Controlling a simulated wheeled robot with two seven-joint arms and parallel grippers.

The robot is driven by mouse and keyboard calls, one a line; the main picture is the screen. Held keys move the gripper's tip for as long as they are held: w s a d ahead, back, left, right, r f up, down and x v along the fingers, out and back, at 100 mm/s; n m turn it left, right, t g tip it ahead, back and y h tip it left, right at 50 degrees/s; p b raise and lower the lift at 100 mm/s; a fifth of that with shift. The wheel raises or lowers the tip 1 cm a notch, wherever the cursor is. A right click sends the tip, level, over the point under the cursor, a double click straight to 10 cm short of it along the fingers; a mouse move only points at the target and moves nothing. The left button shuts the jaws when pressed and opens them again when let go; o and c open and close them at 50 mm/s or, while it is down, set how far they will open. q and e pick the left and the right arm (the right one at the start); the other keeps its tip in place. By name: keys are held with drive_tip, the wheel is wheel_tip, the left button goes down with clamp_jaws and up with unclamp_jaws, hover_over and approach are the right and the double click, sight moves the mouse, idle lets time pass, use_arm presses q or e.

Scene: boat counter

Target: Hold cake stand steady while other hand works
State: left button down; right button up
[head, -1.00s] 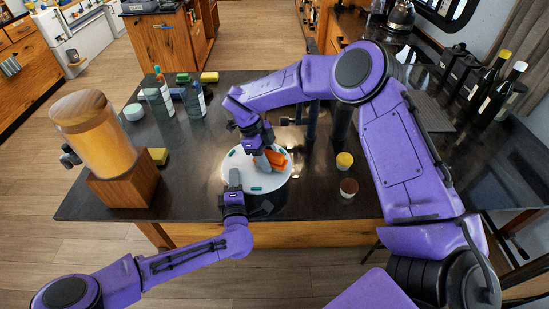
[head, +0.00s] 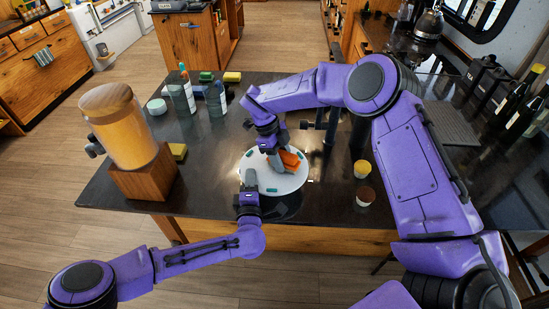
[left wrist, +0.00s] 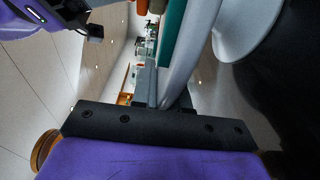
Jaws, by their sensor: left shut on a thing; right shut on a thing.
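The white cake stand (head: 257,183), with small green pieces around its top, stands near the front edge of the dark counter. My left gripper (head: 249,180) is shut on its near left rim. In the left wrist view, the white rim (left wrist: 194,50) and a green strip (left wrist: 173,30) run up from between the fingers (left wrist: 160,88). My right gripper (head: 275,160) reaches down over the stand's middle, shut on an orange item (head: 290,159). The gripper partly hides this item, and I cannot tell whether it touches the stand's top.
A drink dispenser (head: 125,128) on a wooden block and a yellow sponge (head: 178,150) stand at the left. Bottles (head: 215,98) and more sponges (head: 232,77) are at the back. Two small cups (head: 365,196) stand right of the stand. Bare counter lies left of the stand.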

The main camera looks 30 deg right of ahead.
sight(295, 159)
drive_tip(key=shift+s+d, duration=0.55)
drive_tip(key=shift+d, duration=0.3)
drive_tip(key=shift+s+d, duration=0.5)
drive_tip(key=shift+d, duration=0.35)
drive_tip(key=shift+w+a+r, duration=0.1)
drive_tip(key=shift+w+a, duration=0.35)
drive_tip(key=shift+a, duration=0.3)
drive_tip(key=shift+w+a, duration=0.45)
drive_tip(key=shift+a, duration=0.25)
drive_tip(key=shift+w+a, duration=0.45)
drive_tip(key=shift+a, duration=0.4)
drive_tip(key=shift+w+a, duration=0.45)
drive_tip(key=shift+a, duration=0.35)
drive_tip(key=shift+w+a+r, duration=0.1)
drive_tip(key=shift+w+r, duration=0.05)
drive_tip(key=shift+r, duration=3.75)
drive_tip(key=shift+a, duration=0.25)
